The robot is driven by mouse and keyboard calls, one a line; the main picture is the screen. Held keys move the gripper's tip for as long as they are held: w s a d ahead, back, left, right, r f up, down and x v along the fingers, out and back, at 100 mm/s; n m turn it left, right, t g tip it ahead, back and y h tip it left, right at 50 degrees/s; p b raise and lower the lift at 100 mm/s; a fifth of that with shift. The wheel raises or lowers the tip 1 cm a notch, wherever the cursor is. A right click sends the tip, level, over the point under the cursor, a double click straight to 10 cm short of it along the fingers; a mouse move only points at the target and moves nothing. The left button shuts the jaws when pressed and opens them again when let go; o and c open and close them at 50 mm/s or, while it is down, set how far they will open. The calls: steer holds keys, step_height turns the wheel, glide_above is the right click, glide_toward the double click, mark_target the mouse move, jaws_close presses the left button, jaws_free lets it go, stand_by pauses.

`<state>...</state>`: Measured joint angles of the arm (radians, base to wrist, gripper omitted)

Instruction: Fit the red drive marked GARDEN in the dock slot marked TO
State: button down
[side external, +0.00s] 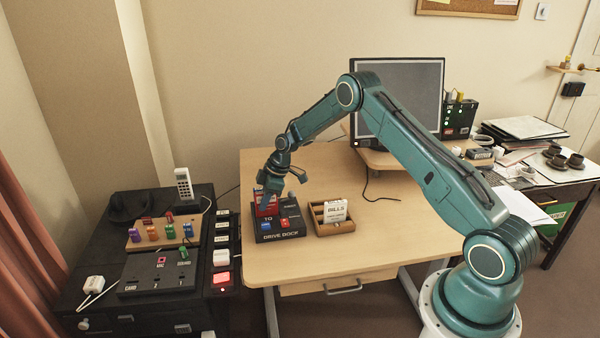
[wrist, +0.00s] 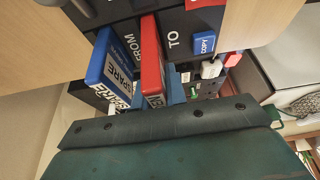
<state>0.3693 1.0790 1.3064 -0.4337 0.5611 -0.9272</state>
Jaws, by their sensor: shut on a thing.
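The red drive (side external: 266,204) stands upright at the dock (side external: 292,234), just behind the TO marking (side external: 267,218). In the wrist view the red drive (wrist: 153,65) lines up with the TO marking (wrist: 173,40), its lower end against the dock face. I cannot tell how deep it sits; its white label is only partly visible. My gripper (side external: 270,189) is above the dock and shut on the red drive; its jaws (wrist: 157,97) show at the drive's near end. A blue SPARE drive (wrist: 108,68) stands behind the red one, beside the FROM marking (wrist: 137,45).
A blue COPY button (wrist: 204,45) is at the dock's front. A wooden tray (side external: 343,228) with a white BILLS drive (side external: 335,210) stands right of the dock. The desk front is clear.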

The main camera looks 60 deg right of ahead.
mark_target(260, 192)
steer(key=shift+f, duration=0.95)
stand_by(0.4)
steer(key=c, duration=1.1)
jaws_free()
steer(key=shift+r, duration=3.5)
steer(key=shift+r, duration=0.1)
